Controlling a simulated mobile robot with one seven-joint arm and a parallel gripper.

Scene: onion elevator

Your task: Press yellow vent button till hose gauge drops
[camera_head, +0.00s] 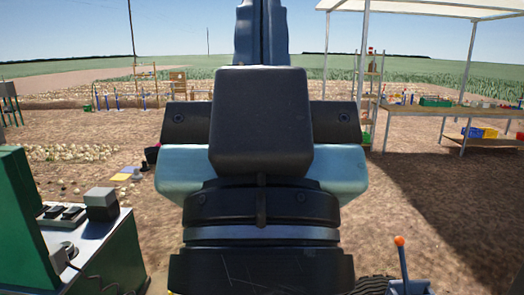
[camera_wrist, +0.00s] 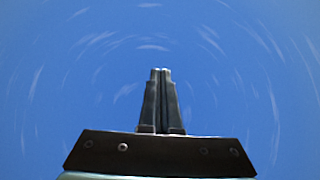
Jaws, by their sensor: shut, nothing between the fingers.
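My gripper (camera_wrist: 160,72) points up at the blue sky in the wrist view. Its two fingers lie together with nothing between them. In the head view my gripper (camera_head: 262,20) rises at the top centre, and my arm fills the middle of the picture. I see no yellow vent button and no hose gauge that I can make out in either view. My arm hides the central part of the scene.
A green machine (camera_head: 25,215) with a grey panel and dark switches stands at the left. A lever with an orange knob (camera_head: 399,241) stands at lower right. A table (camera_head: 455,112) with crates stands under a canopy at right. Open dirt ground lies between.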

